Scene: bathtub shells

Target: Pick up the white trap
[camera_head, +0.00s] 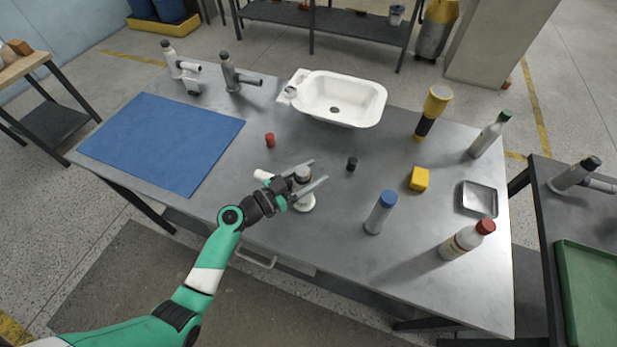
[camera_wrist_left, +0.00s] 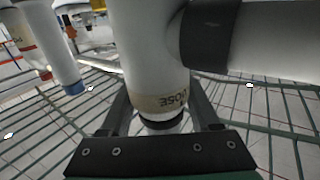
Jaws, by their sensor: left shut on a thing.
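The white trap (camera_head: 305,203) stands upright at the front middle of the grey table, with its white side pipe (camera_head: 264,175) pointing left. My left gripper (camera_head: 319,171) reaches across its upper part, with one finger on each side. In the left wrist view the white trap (camera_wrist_left: 150,50), with a dark collar and printed lettering, fills the space between the fingers (camera_wrist_left: 162,112). The left gripper is shut on it. The trap's base appears at table level; whether it touches the table is unclear. My right gripper is not in view.
A blue mat (camera_head: 165,142) covers the table's left side, and a white sink (camera_head: 342,97) stands at the back. A red cap (camera_head: 269,140) and a black cap (camera_head: 352,164) lie near the trap. A blue-capped bottle (camera_head: 380,213) and yellow block (camera_head: 419,179) stand to the right.

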